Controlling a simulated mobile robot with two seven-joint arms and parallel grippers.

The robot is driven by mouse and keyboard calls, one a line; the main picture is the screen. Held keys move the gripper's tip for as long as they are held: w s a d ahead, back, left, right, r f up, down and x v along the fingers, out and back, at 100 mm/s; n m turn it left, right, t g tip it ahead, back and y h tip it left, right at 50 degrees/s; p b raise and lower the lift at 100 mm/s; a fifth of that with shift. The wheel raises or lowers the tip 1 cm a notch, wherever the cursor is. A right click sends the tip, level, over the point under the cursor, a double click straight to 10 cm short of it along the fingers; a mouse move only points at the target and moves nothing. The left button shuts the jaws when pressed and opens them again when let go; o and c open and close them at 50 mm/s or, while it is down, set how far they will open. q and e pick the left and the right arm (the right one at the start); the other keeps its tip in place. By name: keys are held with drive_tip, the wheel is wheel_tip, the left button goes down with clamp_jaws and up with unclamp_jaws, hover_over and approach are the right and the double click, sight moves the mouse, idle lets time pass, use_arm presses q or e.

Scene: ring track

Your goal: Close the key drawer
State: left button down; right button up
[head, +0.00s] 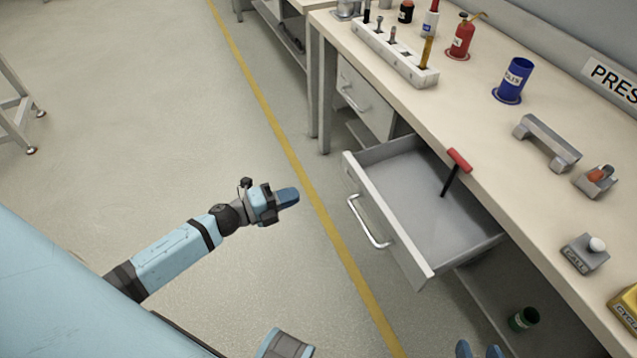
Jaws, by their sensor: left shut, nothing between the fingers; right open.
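The key drawer (432,213) is pulled out from under the workbench and looks empty inside, apart from a black tool with a red handle (456,170) that stands at its back right. I cannot tell whether this tool is in the drawer or in front of it on the bench edge. The drawer's front has a silver bar handle (369,222). My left gripper (290,197) is shut and empty, to the left of the drawer front and apart from it. My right gripper (480,352) is open at the bottom edge, near the drawer's near corner, mostly cut off by the frame.
The workbench top (470,110) holds a white rack (395,52), a red oil can (461,38), a blue cup (514,80), a grey bracket (546,142) and a call button (585,254). A green can (523,319) lies below.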

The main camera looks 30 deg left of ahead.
sight(350, 175)
use_arm(q)
drive_tip(key=x, duration=1.3)
drive_tip(key=shift+b, duration=0.4)
drive_tip(key=shift+w+d, duration=0.2)
use_arm(e)
drive_tip(key=shift+a+f, duration=0.1)
use_arm(q)
drive_tip(key=shift+w+d+r, duration=0.1)
drive_tip(key=shift+w+d, duration=0.3)
drive_tip(key=shift+w, duration=0.1)
drive_tip(key=b+x, duration=0.4)
drive_tip(key=x, duration=1.5)
drive_tip(key=shift+d, duration=0.1)
drive_tip(key=shift+w+d, duration=0.35)
drive_tip(key=shift+w, duration=0.1)
drive_tip(key=shift+w+r+b, duration=0.1)
drive_tip(key=shift+r+b, duration=0.05)
drive_tip(key=shift+b, duration=0.15)
drive_tip(key=shift+r, duration=0.1)
use_arm(e)
drive_tip(key=shift+w+a+r+t+y, duration=0.35)
drive_tip(key=shift+a+r+t, duration=0.1)
drive_tip(key=shift+r, duration=0.1)
drive_tip(key=shift+w+a+r+t+y, duration=0.25)
drive_tip(key=shift+a+r+t+y, duration=0.1)
drive_tip(key=shift+a+r+t, duration=0.15)
use_arm(q)
drive_tip(key=shift+r, duration=0.15)
use_arm(e)
drive_tip(key=shift+s, duration=0.1)
